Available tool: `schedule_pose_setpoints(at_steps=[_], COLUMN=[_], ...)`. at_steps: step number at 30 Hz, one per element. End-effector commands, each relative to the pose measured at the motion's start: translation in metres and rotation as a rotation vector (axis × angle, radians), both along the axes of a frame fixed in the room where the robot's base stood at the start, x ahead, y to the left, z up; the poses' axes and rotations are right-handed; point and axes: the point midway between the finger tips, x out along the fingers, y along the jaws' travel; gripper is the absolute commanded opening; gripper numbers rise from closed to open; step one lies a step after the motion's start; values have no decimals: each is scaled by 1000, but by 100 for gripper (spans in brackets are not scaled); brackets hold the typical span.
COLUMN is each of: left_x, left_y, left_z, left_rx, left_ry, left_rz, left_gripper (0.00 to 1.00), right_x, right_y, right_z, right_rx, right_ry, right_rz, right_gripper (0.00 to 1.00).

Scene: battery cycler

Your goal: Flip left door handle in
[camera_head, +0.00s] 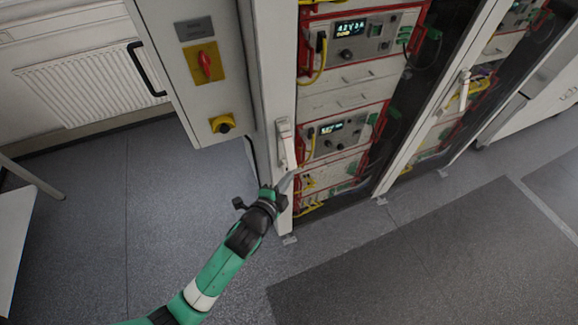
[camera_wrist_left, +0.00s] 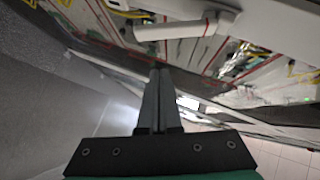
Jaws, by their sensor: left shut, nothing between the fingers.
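The left door handle (camera_head: 287,145) is a white lever on the pale frame of the left glass cabinet door. In the left wrist view the white handle bar (camera_wrist_left: 178,29) crosses the upper middle and appears to stand off from the door. My left gripper (camera_head: 286,184) is just below the handle's lower end in the head view. In the left wrist view its dark fingers (camera_wrist_left: 159,75) are together and empty, pointing up toward the bar. A gap shows between the fingertips and the bar there, though contact is hard to judge. My right gripper is in neither view.
A second white handle (camera_head: 464,89) is on the right cabinet door. A grey control box with a red switch (camera_head: 205,63) and a black pull handle (camera_head: 146,69) stands left of the cabinet. The grey floor (camera_head: 370,245) in front is clear.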

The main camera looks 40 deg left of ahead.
Motion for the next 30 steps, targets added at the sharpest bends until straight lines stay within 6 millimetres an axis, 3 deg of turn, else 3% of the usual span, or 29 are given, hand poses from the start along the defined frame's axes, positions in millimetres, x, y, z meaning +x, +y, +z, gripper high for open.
schedule_pose_setpoints(at_steps=[6, 9, 15, 26, 30], left_x=[42, 46, 52, 53, 61], left_y=[17, 33, 46, 46, 36], left_z=[-16, -23, -30, -32, -41], left_rx=[-1, -1, -2, 1, 30], left_ry=[1, 1, -1, -1, -14], left_rz=[1, 3, 0, -2, -24], left_gripper=[0, 0, 0, 0, 0], right_x=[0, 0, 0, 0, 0], right_y=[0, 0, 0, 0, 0], right_z=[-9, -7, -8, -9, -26], right_rx=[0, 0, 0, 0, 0], right_ry=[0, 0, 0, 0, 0], right_rz=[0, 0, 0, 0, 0], right_gripper=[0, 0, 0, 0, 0])
